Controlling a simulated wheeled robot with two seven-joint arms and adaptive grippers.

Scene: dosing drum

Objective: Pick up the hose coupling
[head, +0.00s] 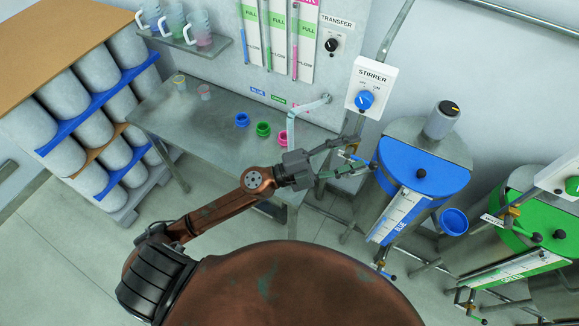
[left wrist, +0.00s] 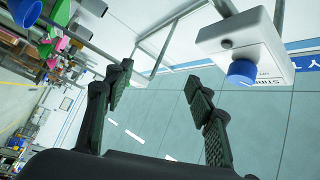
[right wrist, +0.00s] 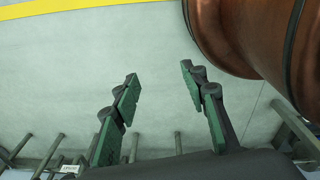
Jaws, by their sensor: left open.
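No part is clearly recognisable as the hose coupling. Small blue (head: 242,119), green (head: 263,129) and pink (head: 281,137) ring-like pieces stand in a row on the steel table (head: 190,125); I cannot tell whether one is it. My left gripper (head: 356,156) is open, right of the table and just left of the blue drum (head: 405,160). A small brass and blue fitting shows among its fingers in the head view; whether they touch is unclear. In the left wrist view the jaws (left wrist: 160,73) are empty. My right gripper (right wrist: 158,72) is open and empty over floor.
The stirrer box (head: 371,85) with its blue knob is close above my left gripper. A green drum (head: 530,225) and a blue cup (head: 453,221) are at the right. Racked grey containers (head: 95,70) fill the left.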

